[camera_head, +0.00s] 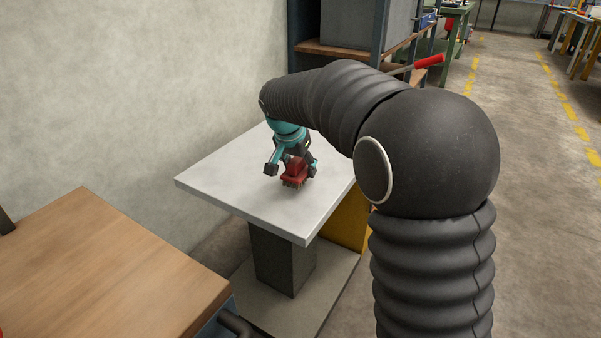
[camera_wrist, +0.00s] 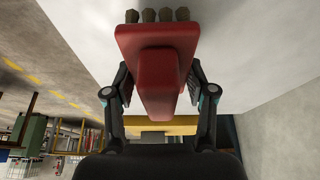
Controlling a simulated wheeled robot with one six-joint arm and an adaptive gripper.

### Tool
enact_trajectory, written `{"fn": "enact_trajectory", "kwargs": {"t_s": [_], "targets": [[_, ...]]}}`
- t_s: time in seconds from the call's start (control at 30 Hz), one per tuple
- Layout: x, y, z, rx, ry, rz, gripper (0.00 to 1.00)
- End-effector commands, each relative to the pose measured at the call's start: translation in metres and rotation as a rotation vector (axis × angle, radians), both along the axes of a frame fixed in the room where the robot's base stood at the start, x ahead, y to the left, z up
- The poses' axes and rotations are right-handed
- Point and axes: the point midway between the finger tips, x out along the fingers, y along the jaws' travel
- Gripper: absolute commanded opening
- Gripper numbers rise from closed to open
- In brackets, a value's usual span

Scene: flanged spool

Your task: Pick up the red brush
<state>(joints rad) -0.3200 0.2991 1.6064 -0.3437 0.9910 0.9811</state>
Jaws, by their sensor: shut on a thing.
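The red brush (camera_head: 295,171) is at the white square table (camera_head: 233,187), with its bristles pointing down. In the wrist view the red brush (camera_wrist: 158,70) fills the middle, and a row of brown bristle tufts shows at its far end. My gripper (camera_head: 291,168) is shut on the brush. In the wrist view my gripper's two fingers (camera_wrist: 158,92) press on either side of the brush's raised red grip. I cannot tell whether the bristles touch the table top.
A wooden-topped bench (camera_head: 95,265) stands at the front left. A wall (camera_head: 150,90) runs behind the table. A shelf unit (camera_head: 340,48) with a red-handled thing (camera_head: 428,61) stands behind my arm. The table top around the brush is clear.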

Motion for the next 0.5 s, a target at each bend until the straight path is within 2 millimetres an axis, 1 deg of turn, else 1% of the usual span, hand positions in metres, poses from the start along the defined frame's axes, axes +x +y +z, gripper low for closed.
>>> {"fn": "enact_trajectory", "kwargs": {"t_s": [0.03,0.1,0.17,0.3,0.5], "targets": [[0.001,0.0,0.011,0.002,-0.006,0.0,0.17],[-0.001,-0.002,0.024,0.002,-0.005,0.0,0.17],[-0.01,-0.014,0.029,0.002,-0.004,-0.004,0.17],[-0.029,-0.039,0.047,0.001,-0.004,-0.003,0.17],[-0.052,-0.069,0.07,0.002,-0.003,-0.003,0.17]]}}
